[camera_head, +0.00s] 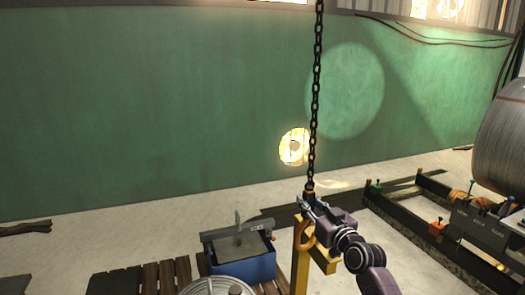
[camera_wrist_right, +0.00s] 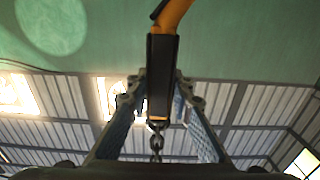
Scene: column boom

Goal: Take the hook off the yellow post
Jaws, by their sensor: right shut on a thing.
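The yellow post (camera_head: 301,262) stands at the lower middle of the head view, with a yellow arm at its right. The orange hook (camera_head: 313,240) curves beside the post's top; I cannot tell whether it still bears on it. It hangs from a dark chain (camera_head: 316,95). My right gripper (camera_head: 309,203) is shut on the hook's dark upper block, just below the chain. In the right wrist view, the fingers (camera_wrist_right: 160,95) close on both sides of the block, with the orange hook (camera_wrist_right: 174,14) beyond at the top and the chain (camera_wrist_right: 157,146) below. My left gripper is not in view.
A blue box (camera_head: 243,265) with a grey top sits left of the post by wooden pallets (camera_head: 125,283). Dark rails (camera_head: 420,240) and a large cylinder (camera_head: 505,140) stand at the right. The floor towards the green wall (camera_head: 150,110) is mostly clear.

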